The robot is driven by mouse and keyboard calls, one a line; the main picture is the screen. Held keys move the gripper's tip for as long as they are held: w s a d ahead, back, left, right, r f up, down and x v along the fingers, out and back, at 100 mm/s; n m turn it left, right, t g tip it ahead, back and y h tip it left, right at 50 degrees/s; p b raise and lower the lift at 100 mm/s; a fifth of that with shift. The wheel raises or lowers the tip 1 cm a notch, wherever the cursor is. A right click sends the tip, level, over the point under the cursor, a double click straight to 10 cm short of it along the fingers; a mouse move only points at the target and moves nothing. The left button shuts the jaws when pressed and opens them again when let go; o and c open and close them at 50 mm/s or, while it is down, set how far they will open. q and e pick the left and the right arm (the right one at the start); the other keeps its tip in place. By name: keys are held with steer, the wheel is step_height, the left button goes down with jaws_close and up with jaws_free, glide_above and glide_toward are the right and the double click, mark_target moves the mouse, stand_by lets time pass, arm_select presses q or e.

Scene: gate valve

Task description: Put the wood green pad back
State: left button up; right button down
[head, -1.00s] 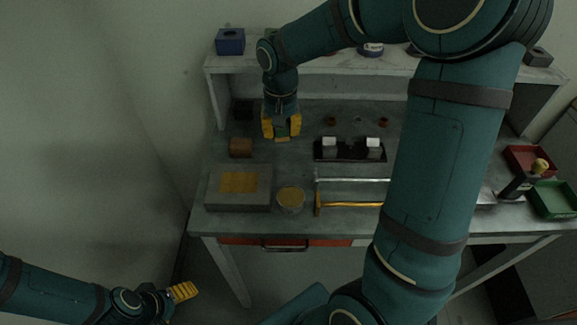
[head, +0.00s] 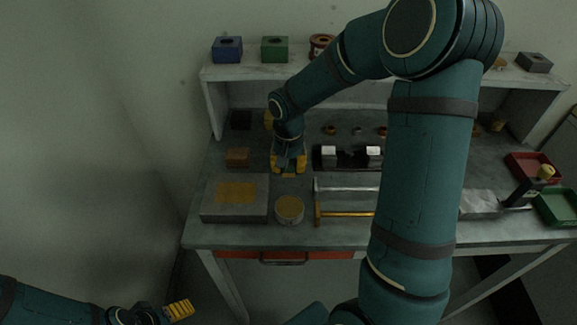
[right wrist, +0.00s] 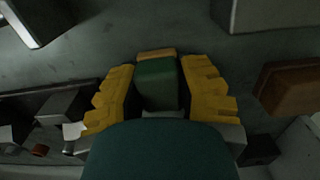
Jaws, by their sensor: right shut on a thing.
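My right gripper (head: 289,166) is shut on the wood green pad, at the left-middle of the workbench. In the right wrist view, the pad's green block (right wrist: 157,84) sits between the two yellow fingers (right wrist: 163,98), with its wood part (right wrist: 156,54) at the far end. In the head view only a small wood-coloured edge (head: 289,176) shows below the fingers. I cannot tell whether the pad touches the bench. My left gripper (head: 181,309) is off the bench at lower left; its yellow fingers overlap, so its opening is unclear.
A brown block (head: 238,157) lies left of the right gripper. In front are a grey block with a yellowish top (head: 235,209) and a round tin (head: 289,209). A black rack (head: 347,157) stands to the right. The shelf (head: 250,72) behind carries blue and green boxes.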

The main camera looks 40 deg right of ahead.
steer(key=shift+r, duration=0.15)
steer(key=c, duration=0.7)
jaws_free()
steer(key=shift+f, duration=0.2)
steer(key=shift+c, duration=0.2)
steer(key=shift+r, duration=0.5)
step_height(320, 180, up, 11)
steer(key=p, duration=0.2)
steer(key=shift+r+p, duration=0.2)
steer(key=shift+p, duration=0.15)
